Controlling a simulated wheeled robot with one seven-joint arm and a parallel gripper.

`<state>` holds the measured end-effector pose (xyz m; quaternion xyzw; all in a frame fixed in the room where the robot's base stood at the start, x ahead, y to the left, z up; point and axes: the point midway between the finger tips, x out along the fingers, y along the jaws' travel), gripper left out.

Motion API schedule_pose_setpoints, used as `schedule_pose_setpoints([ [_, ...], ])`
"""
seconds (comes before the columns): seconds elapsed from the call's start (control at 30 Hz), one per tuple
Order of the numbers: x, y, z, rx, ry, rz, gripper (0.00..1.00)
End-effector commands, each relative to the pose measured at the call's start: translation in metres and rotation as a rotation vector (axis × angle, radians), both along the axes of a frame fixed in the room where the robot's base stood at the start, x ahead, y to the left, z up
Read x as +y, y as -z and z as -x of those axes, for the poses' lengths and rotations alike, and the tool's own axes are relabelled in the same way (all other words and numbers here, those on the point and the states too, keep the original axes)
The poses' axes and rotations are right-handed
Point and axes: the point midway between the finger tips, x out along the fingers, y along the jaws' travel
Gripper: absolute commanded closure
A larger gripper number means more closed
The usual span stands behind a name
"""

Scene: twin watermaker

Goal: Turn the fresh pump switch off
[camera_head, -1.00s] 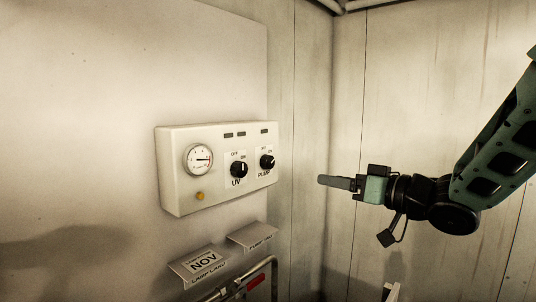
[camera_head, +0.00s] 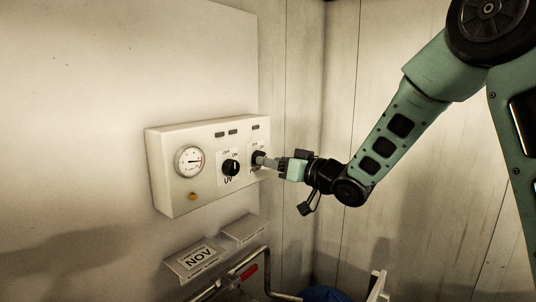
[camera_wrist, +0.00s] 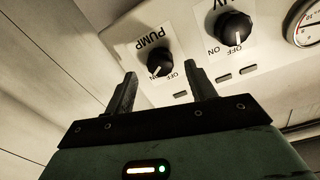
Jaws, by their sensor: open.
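The pump switch is a round black knob (camera_wrist: 160,62) on a white panel plate labelled PUMP, with OFF and ON marks. The wrist view shows it upside down, and its pale pointer mark seems to face the ON side.
The white control box (camera_head: 163,180) also carries a UV knob (camera_head: 231,168), a round gauge (camera_head: 188,161) and a yellow button (camera_head: 193,196). Below are two label plates, one reading NOV (camera_head: 196,261), and a metal pipe (camera_head: 248,262). The wall corner stands to the right.

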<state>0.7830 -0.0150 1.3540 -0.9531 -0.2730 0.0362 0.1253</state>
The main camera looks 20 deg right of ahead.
Motion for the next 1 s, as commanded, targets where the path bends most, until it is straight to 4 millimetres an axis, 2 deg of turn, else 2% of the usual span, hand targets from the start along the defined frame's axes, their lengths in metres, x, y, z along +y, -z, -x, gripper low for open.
schedule_pose_setpoints([
  [0.2,0.011,-0.001,-0.018,0.000,-0.001,-0.001,0.45],
  [0.53,0.013,0.000,-0.021,0.000,0.000,0.000,0.45],
  [0.57,0.013,0.000,-0.021,0.000,0.000,0.000,0.47],
  [0.7,0.013,0.000,-0.021,-0.001,0.000,-0.001,0.86],
  [0.73,0.013,0.000,-0.021,0.000,0.000,0.000,0.90],
  [1.0,0.013,0.002,-0.021,-0.010,0.000,0.015,0.89],
])
